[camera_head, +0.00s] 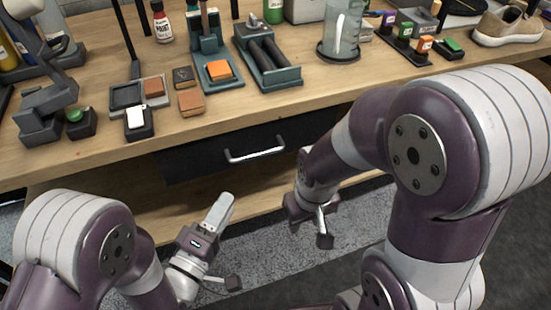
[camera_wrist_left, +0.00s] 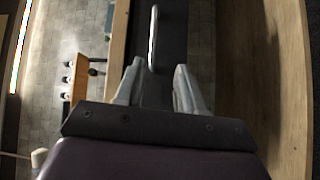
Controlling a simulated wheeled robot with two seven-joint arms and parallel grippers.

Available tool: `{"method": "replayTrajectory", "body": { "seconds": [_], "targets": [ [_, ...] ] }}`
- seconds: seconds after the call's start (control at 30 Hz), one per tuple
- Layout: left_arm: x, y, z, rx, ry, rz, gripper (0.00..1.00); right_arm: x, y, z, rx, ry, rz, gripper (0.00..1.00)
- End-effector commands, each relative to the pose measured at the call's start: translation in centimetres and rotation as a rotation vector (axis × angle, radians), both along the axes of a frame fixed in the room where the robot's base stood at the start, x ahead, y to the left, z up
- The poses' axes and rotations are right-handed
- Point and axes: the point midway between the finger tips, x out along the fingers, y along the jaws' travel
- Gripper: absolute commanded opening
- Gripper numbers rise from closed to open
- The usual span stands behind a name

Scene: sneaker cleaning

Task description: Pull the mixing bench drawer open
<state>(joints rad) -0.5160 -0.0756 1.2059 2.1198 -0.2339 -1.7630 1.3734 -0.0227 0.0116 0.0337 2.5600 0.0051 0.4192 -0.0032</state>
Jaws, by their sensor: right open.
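The mixing bench drawer (camera_head: 205,160) has a dark front under the bench top, with a silver bar handle (camera_head: 255,156) across it. The drawer looks closed. My left gripper (camera_head: 231,241) is open and empty, in front of and below the handle, apart from it. In the left wrist view, the handle (camera_wrist_left: 153,38) stands upright in the picture, just beyond and between the two spread fingertips (camera_wrist_left: 158,76), against the dark drawer front (camera_wrist_left: 173,35). My right gripper (camera_head: 312,225) is open and empty, to the right of the handle, and partly hidden by its own wrist.
The wooden bench top (camera_head: 330,88) holds cleaning tools, blocks, a clear cylinder (camera_head: 341,38) and a sneaker (camera_head: 507,25). A lower wooden shelf (camera_head: 150,218) runs beneath the drawer. Grey floor shows in front. My right arm covers the bench's right front.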

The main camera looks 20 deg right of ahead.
Motion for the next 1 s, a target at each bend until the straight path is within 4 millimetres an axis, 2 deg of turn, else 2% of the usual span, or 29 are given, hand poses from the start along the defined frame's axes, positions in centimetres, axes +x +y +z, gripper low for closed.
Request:
{"method": "replayTrajectory", "body": {
  "seconds": [0.03, 0.17, 0.4, 0.6, 0.73, 0.97, 1.0],
  "targets": [
    [-0.4, -0.2, -0.5, -0.037, -0.003, -0.014, 0.38, 0.0, 0.0, -0.8, 0.000, -0.001, 0.000, 0.43],
    [0.4, -1.3, 0.3, -0.065, -0.007, -0.023, 0.38, 0.0, 0.0, -0.7, 0.000, -0.002, 0.000, 0.43],
    [4.8, -5.5, 0.9, -0.063, -0.008, -0.021, 0.38, 0.0, 0.0, -1.7, 0.000, -0.001, 0.000, 0.43],
    [7.6, -8.0, 1.4, -0.060, -0.006, -0.018, 0.38, 0.0, 0.0, -2.4, 0.000, -0.001, 0.000, 0.43],
    [8.4, -8.7, 1.6, -0.058, -0.005, -0.018, 0.38, 0.0, 0.0, -2.5, 0.000, -0.001, 0.000, 0.43],
    [8.5, -8.8, 1.6, -0.058, -0.004, -0.018, 0.38, 0.0, 0.0, -2.5, 0.000, -0.001, 0.000, 0.43],
    [8.5, -8.8, 1.6, -0.058, -0.004, -0.018, 0.35, 0.0, 0.0, -2.5, 0.000, -0.001, 0.000, 0.43]
  ]
}}
